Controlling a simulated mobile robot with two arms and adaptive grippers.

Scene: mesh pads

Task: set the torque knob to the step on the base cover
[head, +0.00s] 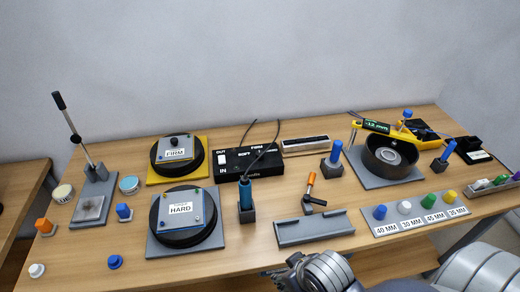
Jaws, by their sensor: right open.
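The black control box (249,163) stands mid-table, with a white OUT/IN switch (222,158) and the words SOFT and FIRM. Its torque knob is too small and dark to make out, partly behind cables, and I cannot tell its setting. A round black unit on a grey base carries a cover plate reading HARD (181,209). Another on a yellow base carries a plate reading FIRM (175,153). Small print above these words is unreadable, so I cannot tell which is the base cover. My right gripper (276,273) is open at the bottom edge, away from the box. My left gripper is not in view.
A blue corded screwdriver (245,193) stands in a holder before the box. A lever press (95,180) stands left. A black bowl (389,155) and coloured knobs (405,206) stand right.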

